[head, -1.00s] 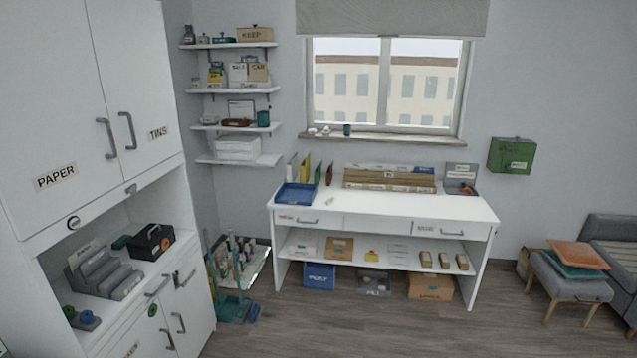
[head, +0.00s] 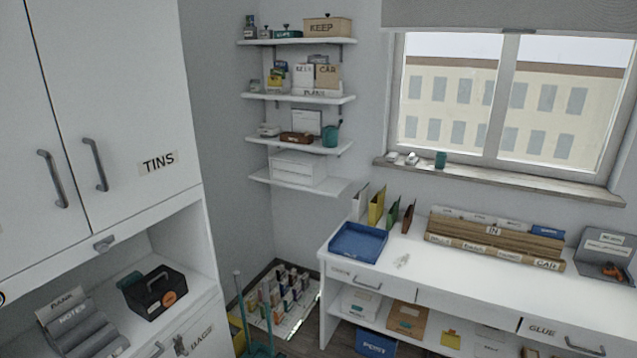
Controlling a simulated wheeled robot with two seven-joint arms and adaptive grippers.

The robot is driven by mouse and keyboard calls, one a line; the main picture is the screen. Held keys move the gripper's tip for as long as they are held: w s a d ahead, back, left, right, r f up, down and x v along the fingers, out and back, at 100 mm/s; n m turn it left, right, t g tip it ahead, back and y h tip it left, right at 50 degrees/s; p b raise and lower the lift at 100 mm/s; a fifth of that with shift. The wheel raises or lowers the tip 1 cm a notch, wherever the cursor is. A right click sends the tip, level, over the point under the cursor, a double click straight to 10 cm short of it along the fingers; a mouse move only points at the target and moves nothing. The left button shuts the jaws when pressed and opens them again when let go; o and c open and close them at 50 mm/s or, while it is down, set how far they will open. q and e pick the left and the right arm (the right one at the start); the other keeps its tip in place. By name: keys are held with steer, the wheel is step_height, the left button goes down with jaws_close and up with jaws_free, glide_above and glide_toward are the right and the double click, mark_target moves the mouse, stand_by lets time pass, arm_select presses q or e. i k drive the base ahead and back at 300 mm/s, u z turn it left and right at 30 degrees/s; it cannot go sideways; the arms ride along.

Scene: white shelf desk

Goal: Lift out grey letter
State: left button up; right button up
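I cannot make out a grey letter for certain. A grey stepped rack (head: 85,335) with labels reading BANK and NOTES stands on the cabinet counter at the lower left; paler sheets stand in it. A wooden sorter (head: 490,247) marked IN lies along the back of the white desk (head: 455,287), with white and blue pieces showing at its top. An open grey box (head: 606,252) with a label in its lid sits at the desk's right end. Neither of my grippers is in view.
A blue tray (head: 358,243) and upright folders (head: 377,208) stand at the desk's left end. A black box (head: 155,292) is on the counter. A crate of bottles (head: 283,298) and a teal-handled tool (head: 243,312) occupy the floor between cabinet and desk.

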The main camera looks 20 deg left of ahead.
mark_target(60, 325)
steer(key=u, duration=0.5)
steer(key=i, duration=1.2)
steer(key=u, duration=1.75)
steer(key=i, duration=0.95)
steer(key=u, duration=0.8)
